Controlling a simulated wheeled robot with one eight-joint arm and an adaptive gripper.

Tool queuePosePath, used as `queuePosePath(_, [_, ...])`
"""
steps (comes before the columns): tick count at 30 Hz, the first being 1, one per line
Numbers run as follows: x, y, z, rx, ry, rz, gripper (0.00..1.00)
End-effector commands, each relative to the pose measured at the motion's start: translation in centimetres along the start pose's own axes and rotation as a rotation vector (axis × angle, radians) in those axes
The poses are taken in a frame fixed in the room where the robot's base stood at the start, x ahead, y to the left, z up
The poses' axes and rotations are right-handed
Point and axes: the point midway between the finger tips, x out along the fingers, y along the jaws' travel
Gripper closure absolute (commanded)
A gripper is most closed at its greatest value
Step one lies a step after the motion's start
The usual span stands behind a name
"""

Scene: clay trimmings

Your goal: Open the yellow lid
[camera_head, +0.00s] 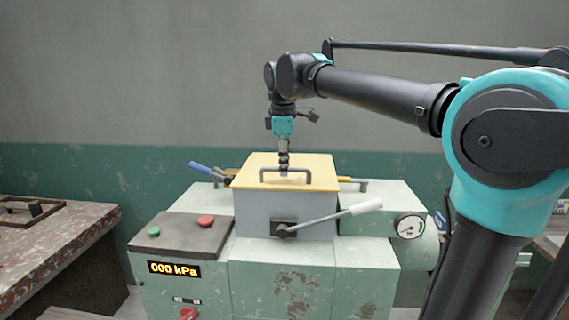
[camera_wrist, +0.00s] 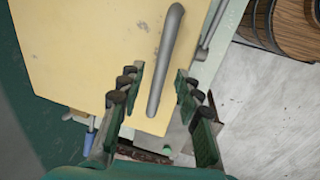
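The yellow lid (camera_head: 258,163) lies flat and closed on top of the grey box (camera_head: 260,216) of the machine. It also fills the upper left of the wrist view (camera_wrist: 75,50). A grey bar handle (camera_head: 285,172) stands on the lid near its front edge. My gripper (camera_head: 283,167) points down over the lid, just behind or at the handle. In the wrist view my gripper (camera_wrist: 158,88) is open, and the handle (camera_wrist: 165,60) runs between its two fingers. I see no finger closed on the handle.
A lever with a white grip (camera_head: 365,207) sticks out at the box front. A blue-handled tool (camera_head: 201,168) lies left of the lid. A control panel with a green button (camera_head: 154,231) and red button (camera_head: 205,221) is front left. A gauge (camera_head: 410,226) is right. A worn table (camera_head: 55,240) stands left.

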Motion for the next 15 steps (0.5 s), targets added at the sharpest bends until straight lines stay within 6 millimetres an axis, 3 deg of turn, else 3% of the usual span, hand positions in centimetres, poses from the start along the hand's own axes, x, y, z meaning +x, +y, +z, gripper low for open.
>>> queuePosePath(5, [0.00, 0.01, 0.00, 0.000, 0.000, 0.000, 0.66])
queuePosePath(13, [-0.01, 0.01, 0.00, 0.000, 0.000, 0.000, 0.97])
queuePosePath(15, [-0.02, 0.01, 0.00, 0.000, 0.000, 0.000, 1.00])
